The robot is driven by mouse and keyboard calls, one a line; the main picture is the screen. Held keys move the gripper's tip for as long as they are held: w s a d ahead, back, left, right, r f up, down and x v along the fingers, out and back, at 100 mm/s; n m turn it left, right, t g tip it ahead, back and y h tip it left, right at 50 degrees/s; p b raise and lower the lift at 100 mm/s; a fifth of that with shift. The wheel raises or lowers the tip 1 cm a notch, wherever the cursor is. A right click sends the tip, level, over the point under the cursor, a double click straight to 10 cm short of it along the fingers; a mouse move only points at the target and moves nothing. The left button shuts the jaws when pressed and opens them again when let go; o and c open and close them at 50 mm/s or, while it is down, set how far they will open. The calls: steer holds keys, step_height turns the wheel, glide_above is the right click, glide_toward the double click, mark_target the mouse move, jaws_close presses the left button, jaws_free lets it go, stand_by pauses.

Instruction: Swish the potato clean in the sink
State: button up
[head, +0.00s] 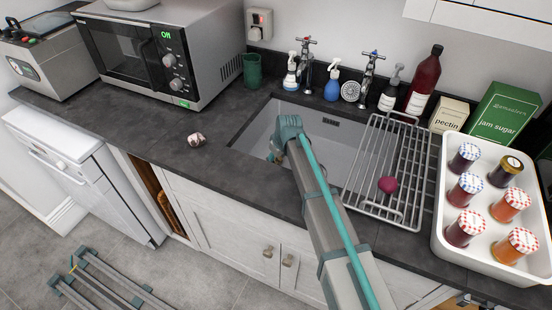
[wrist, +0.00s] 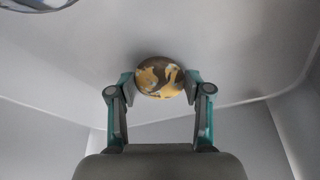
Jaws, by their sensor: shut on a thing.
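The potato (wrist: 160,77) is roundish, with brown patches over yellow, and sits between the two fingertips in the wrist view. My gripper (wrist: 160,88) is shut on it, one finger on each side. In the head view my gripper (head: 274,152) reaches down into the left part of the sink (head: 335,128), and my own wrist hides most of it and the potato. Pale grey sink walls surround the potato in the wrist view. I cannot tell whether there is water in the sink or whether the potato touches the bottom.
A wire rack (head: 385,165) with a dark red round item (head: 387,185) covers the sink's right side. Two taps (head: 307,62) and several bottles stand behind. A white tray (head: 485,262) of jars is at right. A small pinkish item (head: 196,140) lies on the left worktop.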

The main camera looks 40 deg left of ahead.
steer(key=shift+w+d, duration=0.2)
steer(key=shift+d, duration=0.8)
steer(key=shift+w+d, duration=0.15)
steer(key=shift+d, duration=0.8)
steer(key=shift+w+d, duration=0.2)
steer(key=shift+d, duration=0.8)
steer(key=shift+s+a+r, duration=0.1)
steer(key=shift+s+a, duration=0.1)
steer(key=shift+a, duration=0.8)
steer(key=shift+s+a+f, duration=0.1)
steer(key=shift+s+a, duration=0.05)
steer(key=shift+a, duration=0.85)
steer(key=shift+s+a+r, duration=0.1)
steer(key=shift+s+a, duration=0.1)
steer(key=shift+a, duration=0.8)
steer(key=shift+r+p, duration=2.1)
steer(key=shift+r, duration=2.85)
